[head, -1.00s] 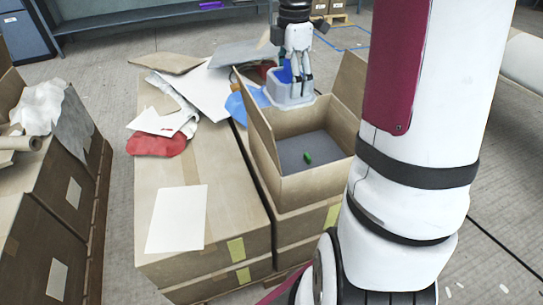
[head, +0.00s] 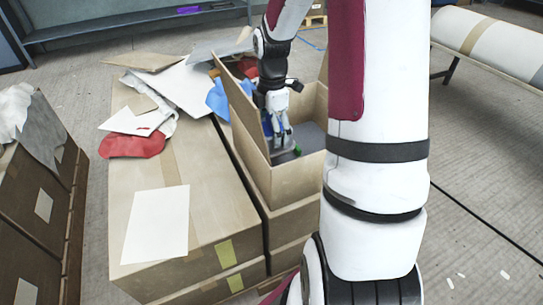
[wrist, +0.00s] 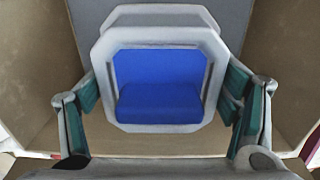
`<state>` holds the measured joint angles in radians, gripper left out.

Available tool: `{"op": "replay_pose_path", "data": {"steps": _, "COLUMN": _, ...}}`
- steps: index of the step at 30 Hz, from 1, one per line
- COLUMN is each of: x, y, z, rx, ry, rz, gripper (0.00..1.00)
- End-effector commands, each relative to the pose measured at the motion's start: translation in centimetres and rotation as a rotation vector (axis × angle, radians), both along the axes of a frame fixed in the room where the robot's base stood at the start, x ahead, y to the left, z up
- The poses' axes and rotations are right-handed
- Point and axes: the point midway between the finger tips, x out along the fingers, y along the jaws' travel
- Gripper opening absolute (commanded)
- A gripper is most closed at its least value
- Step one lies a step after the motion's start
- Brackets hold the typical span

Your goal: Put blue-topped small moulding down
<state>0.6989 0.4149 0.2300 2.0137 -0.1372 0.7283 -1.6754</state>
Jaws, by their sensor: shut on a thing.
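The blue-topped small moulding (wrist: 158,82) has a light grey rim around a recessed blue face. In the wrist view it fills the middle, between the two green-padded fingers of my gripper (wrist: 160,95), which is shut on it. In the head view my gripper (head: 279,138) is down inside the open cardboard box, close to its left wall. The moulding is largely hidden there by the fingers and the box. The wrist view shows the box's grey floor beyond the moulding; I cannot tell whether they touch.
The open box (head: 297,180) has raised flaps and bare grey floor to the right of my gripper. The closed carton (head: 205,220) at left carries white sheets and a red cloth (head: 135,146).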

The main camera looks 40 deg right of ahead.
Motion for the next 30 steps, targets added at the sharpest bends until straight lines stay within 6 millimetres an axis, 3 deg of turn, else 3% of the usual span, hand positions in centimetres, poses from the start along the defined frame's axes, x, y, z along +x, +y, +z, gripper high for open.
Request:
{"op": "replay_pose_path", "data": {"steps": 3, "x": 0.0, "y": 0.0, "z": -1.7, "rx": 0.0, "ry": -0.001, "rz": 0.0, "gripper": 0.46}}
{"op": "replay_pose_path", "data": {"steps": 11, "x": 0.0, "y": 0.0, "z": -3.4, "rx": 0.0, "ry": 0.0, "rz": 0.001, "gripper": 0.46}}
{"op": "replay_pose_path", "data": {"steps": 18, "x": 0.0, "y": 0.0, "z": -7.3, "rx": -0.001, "ry": 0.0, "rz": 0.001, "gripper": 0.46}}
{"op": "replay_pose_path", "data": {"steps": 30, "x": 0.0, "y": 0.0, "z": -7.8, "rx": -0.001, "ry": -0.001, "rz": 0.0, "gripper": 0.46}}
